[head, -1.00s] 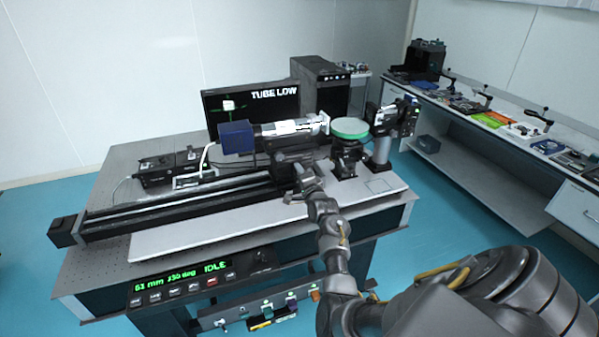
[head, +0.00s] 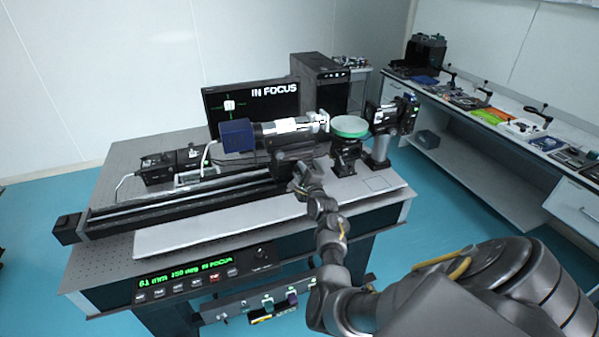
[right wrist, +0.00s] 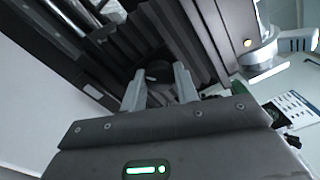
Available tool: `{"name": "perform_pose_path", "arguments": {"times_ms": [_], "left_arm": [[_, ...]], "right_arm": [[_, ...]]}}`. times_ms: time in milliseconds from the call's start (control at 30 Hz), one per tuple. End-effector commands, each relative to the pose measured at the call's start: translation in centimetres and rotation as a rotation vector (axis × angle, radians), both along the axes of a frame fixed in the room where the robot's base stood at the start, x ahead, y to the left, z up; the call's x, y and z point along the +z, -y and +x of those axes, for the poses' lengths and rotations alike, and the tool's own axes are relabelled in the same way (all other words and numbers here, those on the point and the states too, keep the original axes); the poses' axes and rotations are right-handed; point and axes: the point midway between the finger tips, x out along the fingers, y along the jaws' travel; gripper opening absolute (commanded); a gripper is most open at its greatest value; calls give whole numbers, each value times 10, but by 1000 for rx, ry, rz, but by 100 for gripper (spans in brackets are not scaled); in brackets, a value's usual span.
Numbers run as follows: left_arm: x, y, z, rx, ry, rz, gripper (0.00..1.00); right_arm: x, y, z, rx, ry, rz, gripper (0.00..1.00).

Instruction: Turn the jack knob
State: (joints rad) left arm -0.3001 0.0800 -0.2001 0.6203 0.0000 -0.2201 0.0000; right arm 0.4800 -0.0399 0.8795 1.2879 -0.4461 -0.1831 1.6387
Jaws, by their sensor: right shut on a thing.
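My right gripper (head: 298,186) reaches in under the silver tube (head: 285,126) at the carriage on the rail. In the right wrist view the two grey fingers (right wrist: 158,88) are shut on a dark round jack knob (right wrist: 158,72), one finger on each side. The knob is mostly hidden by the gripper in the head view. A blue box (head: 236,135) sits at the tube's left end. The monitor (head: 265,106) reads "IN FOCUS". My left gripper is not in view.
A green-rimmed disc (head: 350,126) on a stand is right of the tube. The front control panel (head: 200,279) has green text ending in "IN FOCUS". A light board (head: 220,222) lies clear before the rail. A side bench (head: 540,145) with tools stands at right.

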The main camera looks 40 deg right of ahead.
Motion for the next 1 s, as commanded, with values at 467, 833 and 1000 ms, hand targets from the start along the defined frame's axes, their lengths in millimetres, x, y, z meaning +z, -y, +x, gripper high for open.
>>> {"name": "perform_pose_path", "arguments": {"times_ms": [467, 833, 1000], "left_arm": [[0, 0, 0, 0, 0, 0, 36], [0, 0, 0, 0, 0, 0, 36], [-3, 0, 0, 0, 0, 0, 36]], "right_arm": [[0, 0, 0, 0, 3, 5, 36], [0, 0, 0, 0, 2, 5, 52], [-2, -3, -8, -1, 1, 5, 52]]}}
